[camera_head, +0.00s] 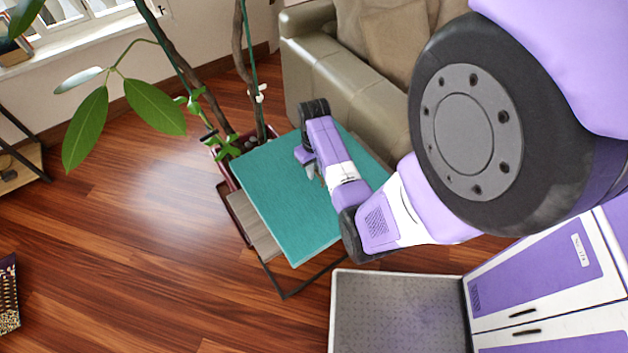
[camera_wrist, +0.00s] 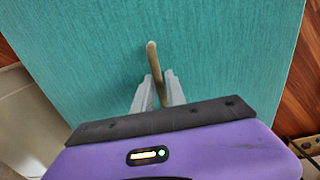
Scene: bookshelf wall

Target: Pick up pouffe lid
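The pouffe lid (camera_head: 285,205) is a flat teal square panel on the low stand beside the sofa. It fills most of the wrist view (camera_wrist: 80,45). A thin tan bar-like handle (camera_wrist: 152,50) stands out from its middle. My gripper (camera_head: 310,172) is over the lid's middle in the head view, where my arm hides part of the lid. In the wrist view its two grey fingers (camera_wrist: 159,76) flank the handle closely, one on each side. Whether both press on it is not clear. I cannot tell whether the lid rests on the stand.
A dark-framed stand with a wooden lower shelf (camera_head: 250,222) is under the lid. A beige sofa (camera_head: 318,70) stands close behind, and a potted plant (camera_head: 232,142) is at the lid's back left corner. The wooden floor (camera_head: 150,240) to the left is mostly clear.

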